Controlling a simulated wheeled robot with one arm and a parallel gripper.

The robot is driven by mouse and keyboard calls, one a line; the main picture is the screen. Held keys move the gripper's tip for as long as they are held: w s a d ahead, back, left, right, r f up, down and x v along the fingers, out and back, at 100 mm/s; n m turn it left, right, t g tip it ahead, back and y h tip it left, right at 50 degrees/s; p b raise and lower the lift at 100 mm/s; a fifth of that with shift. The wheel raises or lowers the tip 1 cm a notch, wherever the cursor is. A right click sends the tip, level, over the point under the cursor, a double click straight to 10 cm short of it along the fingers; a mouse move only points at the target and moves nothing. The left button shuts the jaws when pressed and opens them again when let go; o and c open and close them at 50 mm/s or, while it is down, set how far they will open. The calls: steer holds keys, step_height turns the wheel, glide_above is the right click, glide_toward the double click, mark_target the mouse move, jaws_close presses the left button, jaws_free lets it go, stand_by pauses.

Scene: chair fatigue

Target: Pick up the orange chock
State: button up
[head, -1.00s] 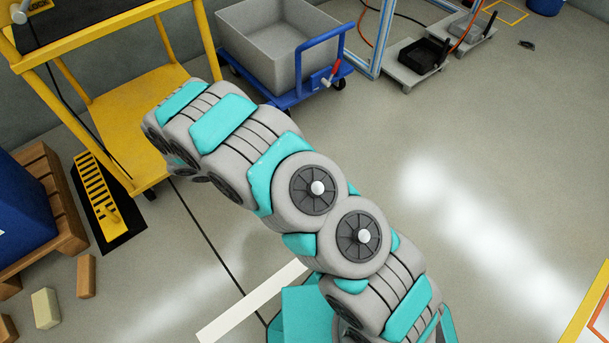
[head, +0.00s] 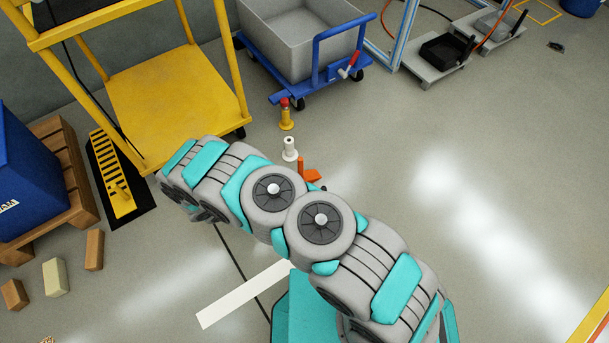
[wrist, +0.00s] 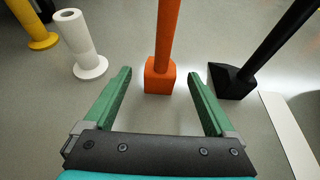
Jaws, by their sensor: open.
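The orange chock (wrist: 159,76) stands on the floor in the wrist view, a block with a tall upright handle whose top runs out of the picture. In the head view part of the orange chock (head: 312,176) shows just behind my arm. My gripper (wrist: 159,74) is open with two green fingers. The chock lies ahead between the fingertips in the picture, with a visible gap on either side. The head view does not show the fingers.
A white post (wrist: 78,42) stands left of the chock, with a yellow post (wrist: 36,30) beyond it. A black chock (wrist: 235,80) with a slanted handle is close on the right. A yellow cart (head: 165,90) and a blue trolley (head: 322,75) stand behind.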

mark_target(305, 178)
steer(key=x, duration=0.2)
steer(key=f+x, duration=0.1)
steer(key=x, duration=0.2)
steer(key=shift+s+a+b, duration=0.1)
steer(key=shift+s+b, duration=0.05)
steer(key=shift+b, duration=0.2)
steer(key=shift+w+d+f, duration=0.1)
steer(key=shift+w+d, duration=0.2)
steer(key=shift+d, duration=0.1)
jaws_close()
